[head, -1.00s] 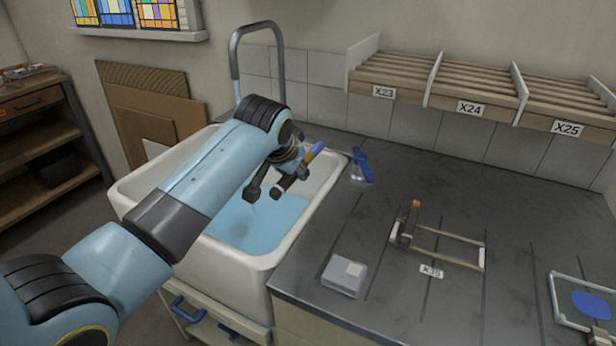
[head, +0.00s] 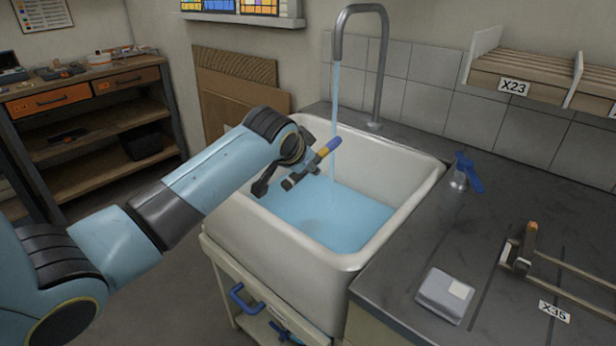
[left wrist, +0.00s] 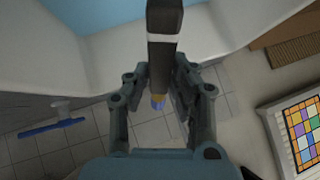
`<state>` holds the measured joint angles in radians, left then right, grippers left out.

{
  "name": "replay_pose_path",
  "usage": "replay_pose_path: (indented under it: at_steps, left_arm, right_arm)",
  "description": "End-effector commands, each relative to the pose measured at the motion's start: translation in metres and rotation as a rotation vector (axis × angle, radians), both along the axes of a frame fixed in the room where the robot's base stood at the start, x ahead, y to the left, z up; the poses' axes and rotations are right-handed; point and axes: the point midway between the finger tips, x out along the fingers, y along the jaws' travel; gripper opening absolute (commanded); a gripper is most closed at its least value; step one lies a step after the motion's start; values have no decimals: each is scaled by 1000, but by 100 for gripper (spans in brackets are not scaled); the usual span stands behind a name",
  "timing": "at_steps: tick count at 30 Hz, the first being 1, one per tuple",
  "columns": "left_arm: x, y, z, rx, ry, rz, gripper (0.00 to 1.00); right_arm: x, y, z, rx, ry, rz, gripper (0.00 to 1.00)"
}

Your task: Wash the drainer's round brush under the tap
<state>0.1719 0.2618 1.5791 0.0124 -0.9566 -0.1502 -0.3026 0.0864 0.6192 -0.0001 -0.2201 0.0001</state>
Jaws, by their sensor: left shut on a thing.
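My left gripper (head: 275,187) is over the left part of the sink (head: 405,213). It is shut on a slim brush-like thing (head: 327,149) with a dark body and a yellow and blue end, tilted up to the right. The left wrist view shows its dark body with a pale band (left wrist: 163,38) between the fingers. The tap (head: 378,70) is running, and its water stream (head: 335,115) falls into blue water (head: 345,222). The blue end overlaps the stream in the head view; I cannot tell whether they touch. My right gripper is not in view.
On the counter right of the sink are a blue-handled thing (head: 467,172), a grey box (head: 445,295) and a wooden rack (head: 570,268) with a label X35. Slatted shelves (head: 530,80) hang on the wall. A workbench (head: 90,100) stands at the left.

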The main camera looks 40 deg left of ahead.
Motion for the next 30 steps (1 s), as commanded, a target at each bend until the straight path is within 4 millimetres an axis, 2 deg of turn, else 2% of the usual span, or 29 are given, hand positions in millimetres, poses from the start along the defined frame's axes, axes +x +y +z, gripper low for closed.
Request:
replay_pose_path:
  at_steps: [1,18,30]
  left_arm:
    - [5,4,-5,1,-2,0,0]
    - [51,40,-17,0,0,1,0]
    - [78,60,-20,0,0,0,0]
  right_arm:
    - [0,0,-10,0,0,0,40]
    - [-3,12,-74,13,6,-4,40]
    - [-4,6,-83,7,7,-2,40]
